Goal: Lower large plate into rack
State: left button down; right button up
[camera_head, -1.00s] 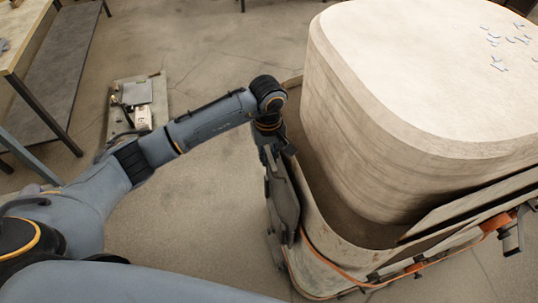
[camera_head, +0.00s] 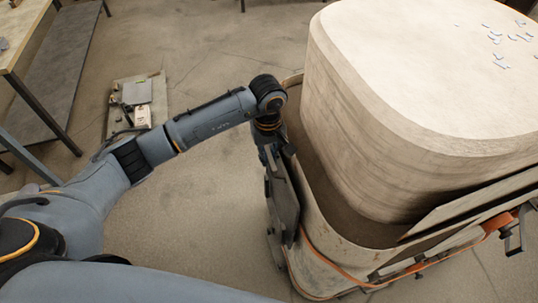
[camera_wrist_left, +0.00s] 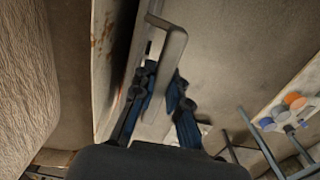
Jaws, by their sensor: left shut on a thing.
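My left gripper (camera_head: 268,150) is at the left outer side of the pale container, its fingers pointing down. In the left wrist view, the blue fingers (camera_wrist_left: 160,98) close around a narrow grey piece (camera_wrist_left: 172,55) with a bent top end, seen nearly edge-on. A dark frame piece (camera_head: 275,250) shows low beside the plate; it may be the rack, but its slots are hidden. Whether the plate touches it cannot be told. My right gripper is out of view.
The pale container (camera_head: 335,262) surrounds a big sandy block (camera_head: 400,120). An orange hose (camera_head: 345,278) and orange fittings (camera_head: 500,222) run along its outside. A floor board with small items (camera_head: 138,100) and a table (camera_head: 20,30) stand left. Open floor lies between.

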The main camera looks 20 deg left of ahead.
pick_arm(q)
jog(key=shift+w, duration=0.1)
dwell(0.3)
jog(key=c, duration=1.3)
grip_release()
jog(key=shift+s+f, duration=0.15)
jog(key=shift+s, duration=0.1)
notch_tip(320, 180, up, 12)
jog(key=shift+r, duration=0.2)
